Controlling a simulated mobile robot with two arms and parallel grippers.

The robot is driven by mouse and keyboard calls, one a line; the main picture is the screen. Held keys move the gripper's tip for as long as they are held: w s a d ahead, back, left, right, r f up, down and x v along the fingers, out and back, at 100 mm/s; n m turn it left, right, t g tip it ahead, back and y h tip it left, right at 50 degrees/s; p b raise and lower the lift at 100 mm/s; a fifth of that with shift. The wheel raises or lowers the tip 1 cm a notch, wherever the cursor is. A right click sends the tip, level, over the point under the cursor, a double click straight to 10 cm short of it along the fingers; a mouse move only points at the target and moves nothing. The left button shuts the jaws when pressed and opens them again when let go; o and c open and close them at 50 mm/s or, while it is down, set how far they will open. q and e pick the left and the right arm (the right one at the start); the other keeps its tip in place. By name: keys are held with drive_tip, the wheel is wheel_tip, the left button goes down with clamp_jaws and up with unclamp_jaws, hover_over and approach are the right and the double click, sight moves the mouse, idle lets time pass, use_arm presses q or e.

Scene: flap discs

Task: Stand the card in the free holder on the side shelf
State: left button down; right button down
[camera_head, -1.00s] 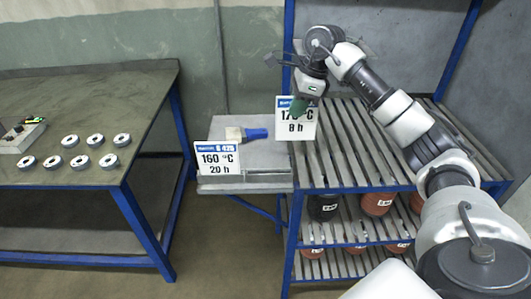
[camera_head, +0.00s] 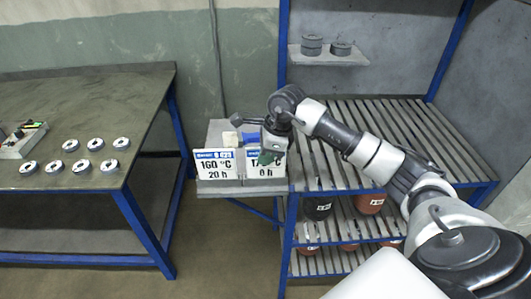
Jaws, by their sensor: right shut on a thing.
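A white card with a blue header, reading 17-something °C and 8 h (camera_head: 271,173), hangs from my right gripper (camera_head: 268,157), which is shut on its upper part and covers some of its print. The held card is upright over the front right of the grey side shelf (camera_head: 232,187). I cannot tell whether its lower edge touches the shelf, and no free holder shows under it. Another white card reading 160 °C, 20 h (camera_head: 215,164) stands at the shelf's front left, just left of the held card. My left gripper is not in view.
A brush with a blue handle (camera_head: 249,138) lies on the side shelf behind the cards. The slatted rack (camera_head: 375,125) with a blue frame is to the right, with dark and red containers below. The workbench (camera_head: 90,88) at left holds several metal rings.

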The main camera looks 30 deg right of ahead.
drive_tip(key=shift+f, duration=0.15)
drive_tip(key=c, duration=1.3)
unclamp_jaws()
drive_tip(key=shift+o, duration=0.2)
drive_tip(key=b+v, duration=0.2)
drive_tip(key=v, duration=1)
drive_tip(key=shift+r+b, duration=0.2)
drive_tip(key=shift+b, duration=0.1)
drive_tip(key=shift+d, duration=0.1)
